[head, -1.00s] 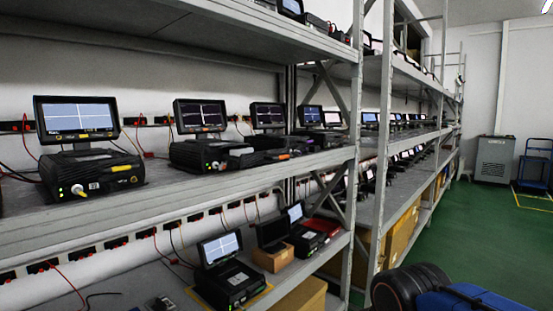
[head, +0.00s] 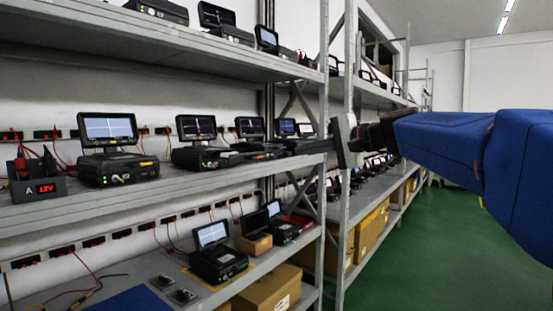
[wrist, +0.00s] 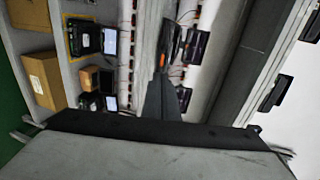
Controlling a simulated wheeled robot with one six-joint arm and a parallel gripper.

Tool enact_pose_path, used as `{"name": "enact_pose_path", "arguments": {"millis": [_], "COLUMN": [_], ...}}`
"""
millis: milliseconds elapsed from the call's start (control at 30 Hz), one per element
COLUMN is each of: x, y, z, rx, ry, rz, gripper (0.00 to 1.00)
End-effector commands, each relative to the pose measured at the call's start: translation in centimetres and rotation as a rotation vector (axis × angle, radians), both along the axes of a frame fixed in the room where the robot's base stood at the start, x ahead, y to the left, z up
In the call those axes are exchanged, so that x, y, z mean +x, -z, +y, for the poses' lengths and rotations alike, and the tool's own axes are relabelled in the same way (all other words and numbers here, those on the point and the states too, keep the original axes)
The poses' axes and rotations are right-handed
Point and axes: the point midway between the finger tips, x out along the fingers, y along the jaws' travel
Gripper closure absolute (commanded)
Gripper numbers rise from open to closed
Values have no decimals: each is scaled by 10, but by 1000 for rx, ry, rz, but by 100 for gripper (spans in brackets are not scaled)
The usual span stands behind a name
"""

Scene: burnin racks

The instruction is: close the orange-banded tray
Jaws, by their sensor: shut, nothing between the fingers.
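A small orange band (wrist: 162,60) shows in the wrist view on a dark unit, just beyond my fingertips. I take it to be the orange-banded tray, but how far it stands out is too small to tell. My gripper (wrist: 160,82) is shut and empty, a narrow dark wedge pointing at that unit. In the head view my gripper (head: 262,152) reaches left from the rack post over the middle shelf, in front of the row of units. It partly hides the units there, and contact cannot be told.
Black units with screens, such as the nearest one (head: 118,160), line the middle shelf (head: 150,195). The upper shelf (head: 200,52) runs above my gripper and the lower shelf holds boxes (head: 268,285). A rack post (head: 340,240) stands close to my arm. The green floor (head: 440,250) is clear at right.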

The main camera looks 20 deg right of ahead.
Motion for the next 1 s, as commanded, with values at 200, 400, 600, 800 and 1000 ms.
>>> {"name": "enact_pose_path", "arguments": {"millis": [200,400,600,800,1000], "x": [11,32,57,83,104], "y": [-3,4,10,18,23], "z": [4,19,37,56,70], "rx": [15,14,14,12,12], "ry": [0,-1,-1,-1,1], "rz": [-7,-5,-5,-5,-5], "gripper": [100,100,100,100,100]}}
